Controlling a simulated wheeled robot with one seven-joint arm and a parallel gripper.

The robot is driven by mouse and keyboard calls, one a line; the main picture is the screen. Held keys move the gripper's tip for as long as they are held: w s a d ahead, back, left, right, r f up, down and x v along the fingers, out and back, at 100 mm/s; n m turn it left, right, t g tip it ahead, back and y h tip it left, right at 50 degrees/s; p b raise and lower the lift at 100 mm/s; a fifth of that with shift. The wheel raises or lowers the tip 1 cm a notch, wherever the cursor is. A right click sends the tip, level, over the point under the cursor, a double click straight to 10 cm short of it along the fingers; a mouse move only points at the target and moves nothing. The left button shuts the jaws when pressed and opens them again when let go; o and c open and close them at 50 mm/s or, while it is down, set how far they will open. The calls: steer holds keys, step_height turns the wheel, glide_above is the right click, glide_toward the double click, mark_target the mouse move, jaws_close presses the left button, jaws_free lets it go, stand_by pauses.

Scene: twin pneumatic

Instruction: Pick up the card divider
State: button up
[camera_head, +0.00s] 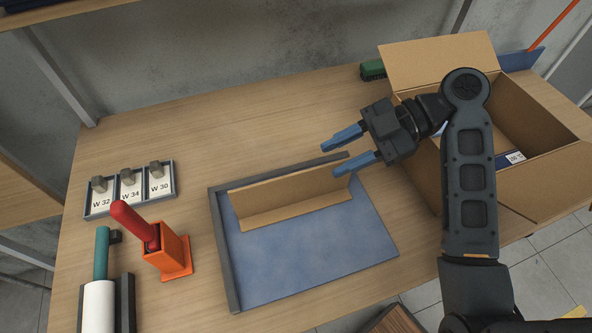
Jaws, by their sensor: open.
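The card divider (290,197) is a tan folded cardboard strip with an upright panel and a flat flange. It stands on the blue mat (318,258), near the mat's back edge. My gripper (334,155) has blue fingers and is open. Its fingers point left, just behind and above the divider's right end. I cannot tell whether the fingers touch the divider. The nearer finger overlaps the divider's upper right corner in the picture.
A grey raised edge (223,252) borders the mat's left and back. An open cardboard box (425,160) stands right, behind my arm. An orange holder (170,257) with a red-handled tool and a labelled tray (98,211) are left. The table's back middle is clear.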

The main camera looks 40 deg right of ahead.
mark_target(300, 173)
steer(key=b, duration=0.1)
steer(key=f+b, duration=0.1)
steer(key=b, duration=0.1)
steer(key=shift+w+a, duration=0.25)
steer(key=shift+w, duration=0.05)
steer(key=b, duration=0.1)
steer(key=a+b, duration=0.1)
steer(key=shift+w+f+b, duration=0.2)
steer(key=shift+b, duration=0.1)
steer(key=shift+a+r+b, duration=0.1)
steer(key=shift+a+b, duration=0.05)
steer(key=shift+b, duration=0.15)
steer(key=shift+a, duration=0.1)
steer(key=shift+w+a, duration=0.15)
steer(key=shift+a, duration=0.1)
steer(key=shift+p+x, duration=0.65)
steer(key=shift+x, duration=1.6)
steer(key=shift+c, duration=0.5)
